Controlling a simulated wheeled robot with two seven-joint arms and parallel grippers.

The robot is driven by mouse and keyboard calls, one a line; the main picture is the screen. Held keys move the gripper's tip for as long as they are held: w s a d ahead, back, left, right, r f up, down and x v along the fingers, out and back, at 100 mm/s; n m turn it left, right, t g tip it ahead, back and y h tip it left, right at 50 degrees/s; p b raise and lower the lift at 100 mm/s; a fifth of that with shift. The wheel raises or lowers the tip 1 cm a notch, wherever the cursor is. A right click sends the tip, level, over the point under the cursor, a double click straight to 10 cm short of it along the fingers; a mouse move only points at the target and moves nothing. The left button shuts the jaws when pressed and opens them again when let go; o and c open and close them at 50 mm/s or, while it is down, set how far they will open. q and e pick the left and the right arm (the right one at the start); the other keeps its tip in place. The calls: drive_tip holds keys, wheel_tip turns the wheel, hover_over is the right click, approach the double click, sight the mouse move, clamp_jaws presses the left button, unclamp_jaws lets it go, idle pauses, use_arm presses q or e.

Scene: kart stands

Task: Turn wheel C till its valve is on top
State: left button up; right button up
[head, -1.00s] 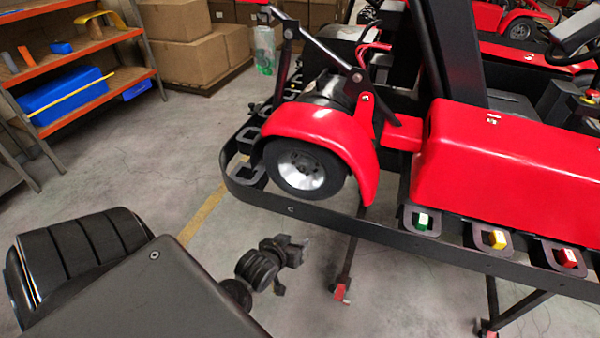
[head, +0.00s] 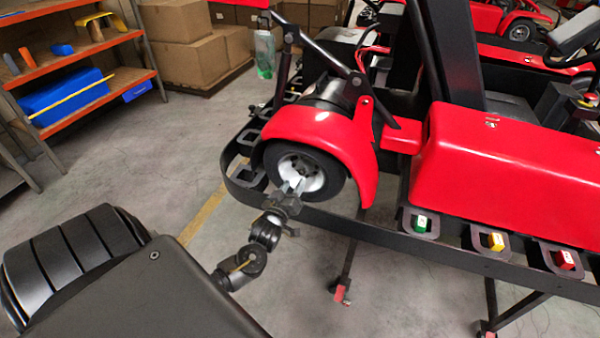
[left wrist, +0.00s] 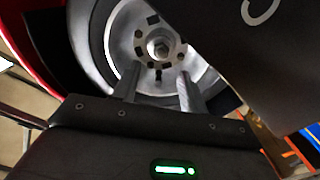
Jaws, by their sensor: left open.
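The wheel (head: 328,178), taken to be wheel C, has a black tyre and a pale silver rim and sits under a red fender. In the left wrist view its rim and hub (left wrist: 160,43) fill the upper middle. My left gripper (head: 293,186) is in front of the wheel's lower left part, with its fingers pointing at the rim. In the left wrist view its two fingers (left wrist: 158,88) are apart, below the hub, with nothing held between them. I cannot tell whether they touch the rim. A small dark mark shows just below the hub; I cannot tell if it is the valve.
The red body (head: 510,175) is at right. An orange shelf (head: 80,85) and cartons (head: 190,55) stand behind. The floor at left is open.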

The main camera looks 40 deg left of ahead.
sight(302, 171)
use_arm(q)
drive_tip(key=p+x, duration=0.1)
drive_tip(key=x, duration=0.5)
drive_tip(key=shift+w+a, duration=0.1)
drive_tip(key=shift+w, duration=0.05)
drive_tip(key=c, duration=0.9)
clamp_jaws()
